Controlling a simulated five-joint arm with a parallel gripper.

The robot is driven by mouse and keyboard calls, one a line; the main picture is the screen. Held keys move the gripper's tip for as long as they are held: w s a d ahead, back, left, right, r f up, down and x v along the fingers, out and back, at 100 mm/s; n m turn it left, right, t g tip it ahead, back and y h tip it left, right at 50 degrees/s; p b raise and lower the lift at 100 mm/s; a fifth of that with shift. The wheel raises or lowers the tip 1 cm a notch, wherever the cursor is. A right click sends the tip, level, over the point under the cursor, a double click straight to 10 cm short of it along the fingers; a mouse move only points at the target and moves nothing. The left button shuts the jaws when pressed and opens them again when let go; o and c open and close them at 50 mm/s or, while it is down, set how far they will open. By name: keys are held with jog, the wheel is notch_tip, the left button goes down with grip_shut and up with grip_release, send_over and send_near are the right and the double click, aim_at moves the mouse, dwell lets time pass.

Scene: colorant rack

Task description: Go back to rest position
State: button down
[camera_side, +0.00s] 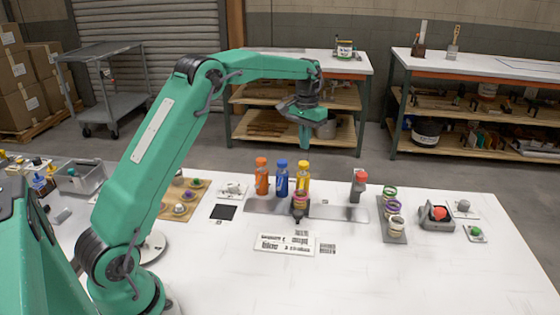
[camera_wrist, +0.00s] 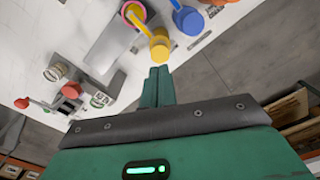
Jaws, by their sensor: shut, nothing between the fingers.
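My gripper (camera_side: 305,146) hangs in the air above and behind the rack in the side view, at the end of my raised arm. Its two green fingers (camera_wrist: 159,72) are together in the wrist view, with nothing between them. An orange bottle (camera_side: 262,178), a blue bottle (camera_side: 282,181) and a yellow bottle (camera_side: 302,175) stand upright in a row at the metal rack plate (camera_side: 335,211). The yellow bottle (camera_wrist: 159,46) and blue bottle (camera_wrist: 187,19) appear just beyond the fingertips in the wrist view, apart from them.
A grey, red-topped item (camera_side: 359,185) stands further right. Stacked ringed jars (camera_side: 394,222) and a red-knobbed device (camera_side: 438,216) are at the right. The white table's front is mostly clear.

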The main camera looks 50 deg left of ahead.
jog(key=shift+r, duration=0.15)
jog(key=s+d+r+m+t, duration=0.1)
jog(key=s+d+r, duration=0.4)
jog(key=s+r, duration=0.15)
jog(key=s+d+r+t, duration=0.2)
jog(key=s+d+r, duration=0.25)
jog(key=s, duration=0.35)
jog(key=s+d+f+m+t, duration=0.1)
jog(key=s+d+f, duration=0.1)
jog(key=s, duration=0.7)
jog(key=s+d+f+m+t, duration=0.1)
jog(key=s+d+f, duration=0.1)
jog(key=s, duration=0.8)
jog(key=shift+d+t, duration=0.3)
jog(key=shift+d, duration=0.4)
